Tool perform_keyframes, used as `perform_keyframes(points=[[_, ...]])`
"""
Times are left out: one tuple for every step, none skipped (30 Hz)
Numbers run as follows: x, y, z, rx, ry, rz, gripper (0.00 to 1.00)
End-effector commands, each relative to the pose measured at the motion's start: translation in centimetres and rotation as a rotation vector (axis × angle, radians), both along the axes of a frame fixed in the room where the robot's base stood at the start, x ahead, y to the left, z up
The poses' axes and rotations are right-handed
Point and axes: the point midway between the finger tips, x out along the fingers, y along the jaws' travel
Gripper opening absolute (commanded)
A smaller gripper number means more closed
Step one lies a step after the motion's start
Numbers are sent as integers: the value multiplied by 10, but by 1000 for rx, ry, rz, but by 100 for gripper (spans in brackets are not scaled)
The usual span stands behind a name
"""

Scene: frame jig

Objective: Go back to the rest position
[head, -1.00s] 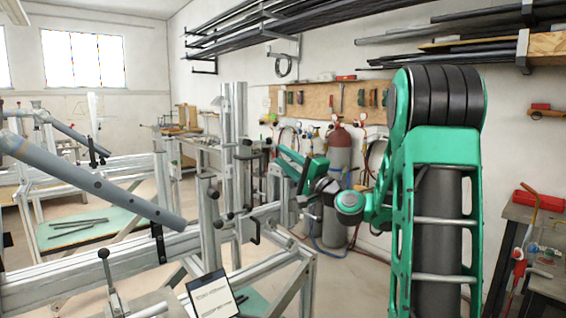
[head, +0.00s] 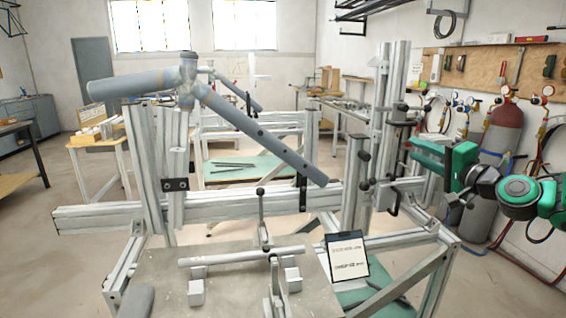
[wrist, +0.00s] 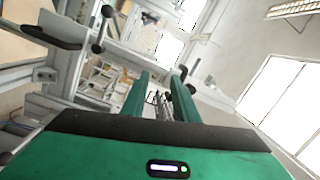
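My gripper (head: 420,150) is at the right of the head view, with green fingers pointing left beside the upright metal post (head: 388,130) of the jig. Whether it touches the post cannot be told from the head view. In the wrist view my gripper (wrist: 161,77) shows two green fingers apart, with only background between them. It holds nothing. My green and black arm reaches in from the right edge; most of it is out of view.
The frame jig (head: 100,217) carries grey tubes (head: 265,135) joined at the upper left. A plate with a clamped tube (head: 240,256) and a tablet (head: 347,258) are in front. Gas cylinders (head: 500,130) stand at right. The floor at left (head: 60,240) is open.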

Motion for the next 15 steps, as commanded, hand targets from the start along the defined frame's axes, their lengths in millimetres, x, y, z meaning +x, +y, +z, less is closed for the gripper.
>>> perform_keyframes(points=[[-8, 18, -17, -103, 67, 32, 27], [-13, 25, -31, -170, 115, 47, 27], [-22, 32, -50, -253, 180, 67, 27], [-30, 36, -64, -312, 230, 82, 27], [-39, 38, -78, -368, 281, 96, 27], [-52, 38, -95, -440, 350, 112, 27], [-63, 38, -107, -490, 402, 126, 27], [-75, 36, -119, -537, 455, 137, 27], [-93, 33, -134, -597, 526, 151, 27], [-107, 29, -144, -636, 581, 161, 27], [-122, 25, -154, -672, 637, 173, 27], [-144, 20, -165, -716, 711, 186, 27], [-160, 15, -172, -744, 766, 195, 27], [-178, 10, -179, -769, 822, 205, 27], [-202, 4, -186, -795, 897, 217, 27]])
